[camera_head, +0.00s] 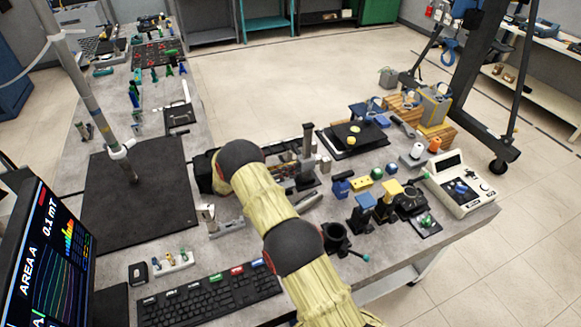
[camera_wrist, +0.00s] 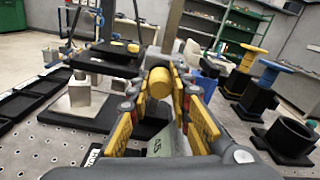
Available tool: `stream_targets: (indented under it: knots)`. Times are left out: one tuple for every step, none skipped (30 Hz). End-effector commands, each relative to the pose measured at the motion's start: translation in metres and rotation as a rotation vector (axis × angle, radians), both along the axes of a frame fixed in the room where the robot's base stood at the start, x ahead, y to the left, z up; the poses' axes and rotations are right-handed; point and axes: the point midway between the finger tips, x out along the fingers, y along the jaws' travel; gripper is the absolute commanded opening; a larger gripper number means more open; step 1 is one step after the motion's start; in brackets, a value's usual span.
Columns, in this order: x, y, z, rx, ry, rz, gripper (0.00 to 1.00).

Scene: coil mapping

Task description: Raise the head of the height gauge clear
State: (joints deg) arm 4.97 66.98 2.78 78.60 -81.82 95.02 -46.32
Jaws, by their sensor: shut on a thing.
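The height gauge (camera_head: 307,140) stands upright on the bench, with a grey vertical column and a dark base. Its column (camera_wrist: 172,28) rises behind my fingertips in the wrist view. My gripper (camera_wrist: 158,86) has yellow-padded fingers on either side of a tan-yellow round piece (camera_wrist: 158,82) in front of the column and is shut on it. This piece appears to be on the gauge's head, but its join to the column is hidden. In the head view my arm comes from the lower right, and its far end lies beside the gauge's left side.
A blue-topped stand (camera_head: 364,203), a yellow-topped stand (camera_head: 390,190) and a black cup (camera_head: 335,238) are to the right. A black plate (camera_head: 352,138) lies behind the gauge. A dark mat (camera_head: 140,200) and a keyboard (camera_head: 208,296) are to the left and front.

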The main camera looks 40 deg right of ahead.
Motion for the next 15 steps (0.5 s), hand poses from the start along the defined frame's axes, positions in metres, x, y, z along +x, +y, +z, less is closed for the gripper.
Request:
stream_targets:
  knots:
    - [0.000,0.000,0.000,0.000,0.000,0.001,0.00]
    - [0.000,0.000,0.000,0.000,0.000,0.001,0.00]
    - [0.000,0.000,0.000,0.000,0.000,0.001,0.00]
    - [0.000,0.000,0.000,0.000,0.000,0.001,0.00]
    - [0.000,0.000,0.000,0.000,0.000,0.001,0.00]
    - [0.000,0.000,0.000,0.000,0.000,0.001,0.00]
    - [0.000,0.000,0.001,0.000,0.000,0.001,0.00]
    - [0.001,0.000,0.003,0.000,-0.001,0.001,0.00]
    - [0.001,0.000,0.007,0.000,-0.001,0.001,0.00]
    - [0.001,0.000,0.012,0.000,-0.002,0.001,0.00]
    - [0.001,0.000,0.019,-0.001,-0.003,0.001,0.00]
    - [0.001,0.000,0.030,-0.001,-0.004,0.001,0.00]
    - [0.001,0.000,0.037,-0.001,-0.004,0.001,0.00]
    - [0.001,0.000,0.045,-0.001,-0.004,0.001,0.00]
    - [0.001,0.000,0.055,-0.001,-0.004,0.001,0.00]
